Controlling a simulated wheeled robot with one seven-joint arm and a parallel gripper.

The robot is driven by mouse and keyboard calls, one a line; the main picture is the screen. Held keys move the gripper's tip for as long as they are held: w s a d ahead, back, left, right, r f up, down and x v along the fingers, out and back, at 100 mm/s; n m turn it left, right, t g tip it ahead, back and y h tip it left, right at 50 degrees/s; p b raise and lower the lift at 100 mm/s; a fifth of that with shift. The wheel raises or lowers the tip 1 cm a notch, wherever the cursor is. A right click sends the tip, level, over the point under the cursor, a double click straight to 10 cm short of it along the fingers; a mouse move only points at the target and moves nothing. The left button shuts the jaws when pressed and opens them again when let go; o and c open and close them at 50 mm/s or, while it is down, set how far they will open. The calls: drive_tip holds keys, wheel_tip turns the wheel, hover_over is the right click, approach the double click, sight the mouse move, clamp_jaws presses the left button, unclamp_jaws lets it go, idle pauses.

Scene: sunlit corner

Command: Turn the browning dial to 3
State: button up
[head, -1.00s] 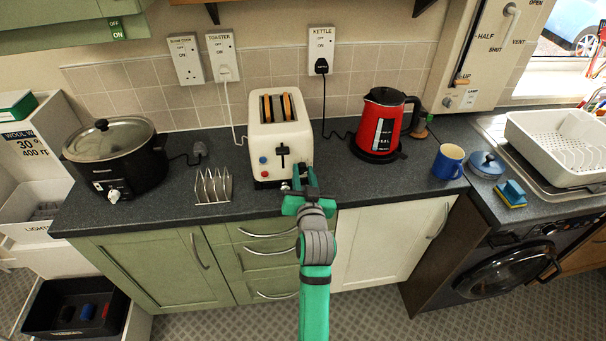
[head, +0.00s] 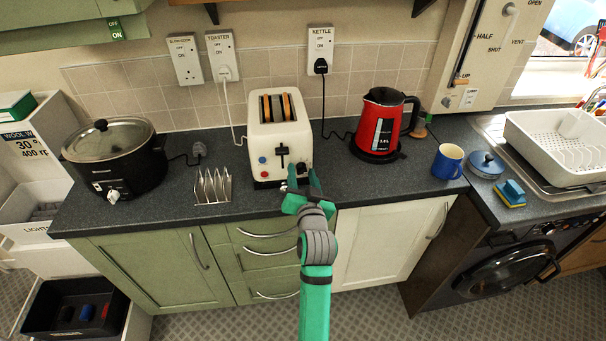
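The cream toaster (head: 279,137) stands on the dark worktop, with two slices of toast showing in its slots. Its front has a black lever (head: 283,155), a red button and a blue button at the left. The dark browning dial (head: 303,169) is at the front's lower right. Its marks and pointer are too small to read. My green gripper (head: 303,179) is at the toaster's front right, its fingertips apart on either side of the dial. I cannot tell whether they touch it.
A metal toast rack (head: 213,187) and a black slow cooker (head: 117,160) stand left of the toaster. A red kettle (head: 382,124) and a blue mug (head: 447,161) stand to the right. Clear worktop lies between toaster and kettle.

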drive_tip(key=shift+d+r, duration=0.1)
drive_tip(key=shift+s, duration=0.15)
drive_tip(key=v, duration=1)
drive_tip(key=shift+s, duration=0.15)
